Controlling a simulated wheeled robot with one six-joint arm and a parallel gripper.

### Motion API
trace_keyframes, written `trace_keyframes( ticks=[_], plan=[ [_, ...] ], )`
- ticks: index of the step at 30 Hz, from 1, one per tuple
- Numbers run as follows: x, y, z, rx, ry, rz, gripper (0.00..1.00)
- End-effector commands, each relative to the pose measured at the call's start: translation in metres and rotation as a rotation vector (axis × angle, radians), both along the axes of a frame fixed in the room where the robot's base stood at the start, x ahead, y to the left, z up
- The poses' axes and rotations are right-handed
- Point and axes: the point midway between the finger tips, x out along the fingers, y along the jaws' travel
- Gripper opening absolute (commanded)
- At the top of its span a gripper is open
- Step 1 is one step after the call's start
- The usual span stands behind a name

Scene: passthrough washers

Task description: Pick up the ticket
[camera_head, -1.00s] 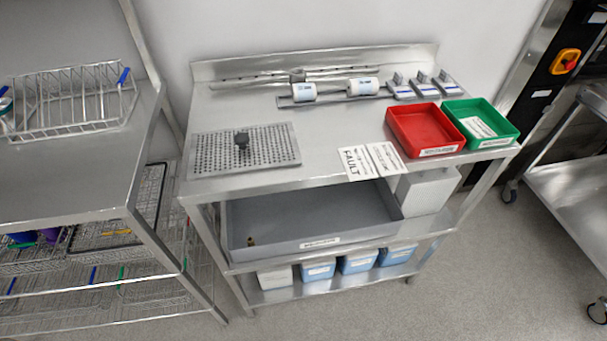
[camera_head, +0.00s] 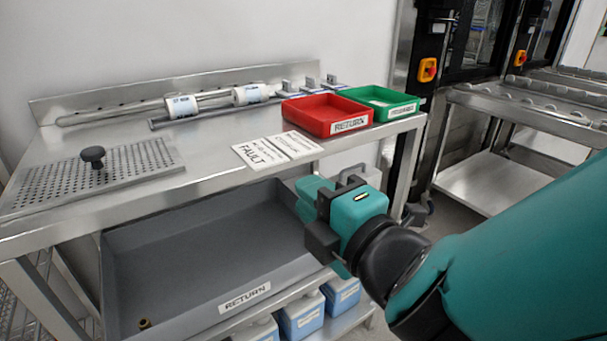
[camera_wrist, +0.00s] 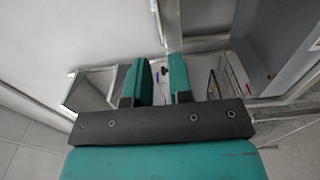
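A white ticket marked FAULT (camera_head: 260,153) lies flat near the front edge of the steel table, in the middle of the head view. A second white printed card (camera_head: 295,144) lies right beside it. My gripper (camera_head: 332,200) is in front of the table, lower right of the cards and apart from them. In the wrist view my gripper (camera_wrist: 158,70) has its two teal fingers apart with nothing held between them. I cannot make out the ticket in the wrist view.
A red tray (camera_head: 327,114) and a green tray (camera_head: 378,103) stand right of the cards. A perforated plate with a black knob (camera_head: 92,155) is at left. White rollers (camera_head: 182,107) lie behind. A grey bin (camera_head: 200,258) sits under the tabletop.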

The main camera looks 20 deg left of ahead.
Motion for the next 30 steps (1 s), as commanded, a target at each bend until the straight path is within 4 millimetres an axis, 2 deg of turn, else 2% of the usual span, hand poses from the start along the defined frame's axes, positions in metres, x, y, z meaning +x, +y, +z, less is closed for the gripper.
trace_keyframes(
  ticks=[8,18,30],
  plan=[
    [0.021,0.026,0.009,-0.002,0.0,-0.001,0.2],
    [0.05,0.061,0.008,0.0,0.003,-0.002,0.2],
    [0.061,0.075,0.002,0.003,0.003,-0.001,0.2]
  ],
)
